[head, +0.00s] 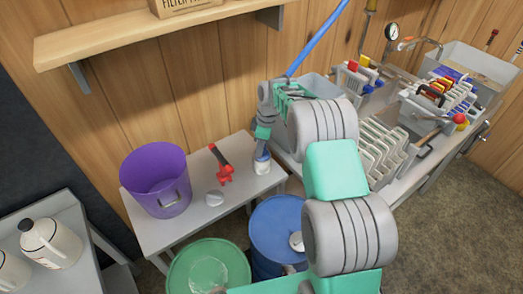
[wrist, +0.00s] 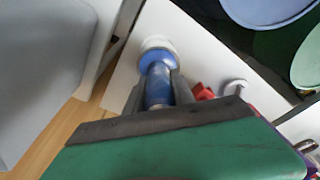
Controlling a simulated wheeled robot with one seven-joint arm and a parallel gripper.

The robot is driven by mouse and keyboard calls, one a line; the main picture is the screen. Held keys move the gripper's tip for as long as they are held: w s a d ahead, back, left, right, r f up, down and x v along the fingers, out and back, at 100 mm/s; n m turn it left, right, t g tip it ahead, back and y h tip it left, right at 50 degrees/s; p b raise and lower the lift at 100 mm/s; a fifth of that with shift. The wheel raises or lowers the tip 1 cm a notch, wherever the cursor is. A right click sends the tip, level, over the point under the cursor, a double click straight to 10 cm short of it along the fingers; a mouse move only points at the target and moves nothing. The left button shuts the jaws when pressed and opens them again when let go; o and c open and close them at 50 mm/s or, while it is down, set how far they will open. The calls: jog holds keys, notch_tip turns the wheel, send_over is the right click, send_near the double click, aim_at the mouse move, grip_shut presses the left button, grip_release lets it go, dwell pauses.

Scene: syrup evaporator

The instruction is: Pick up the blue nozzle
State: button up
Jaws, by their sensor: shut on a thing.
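The blue nozzle (wrist: 157,88) is a blue cylinder with a wider blue collar and a white round end. It stands between the two grey fingers of my gripper (wrist: 158,80) in the wrist view, and the fingers are shut on it. In the head view my gripper (head: 262,147) points down at the right end of the small white table (head: 215,226). There the nozzle's white end (head: 261,168) shows below the fingers, and most of its blue body is hidden. I cannot tell whether the white end touches the tabletop.
A blue drum (head: 272,225) and green drum (head: 207,268) stand in front.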

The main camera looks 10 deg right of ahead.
grip_shut()
jog(key=shift+r, duration=0.1)
dwell(0.3)
notch_tip(320, 180, up, 10)
jog(key=shift+f+b, duration=0.1)
jog(key=shift+b, duration=0.65)
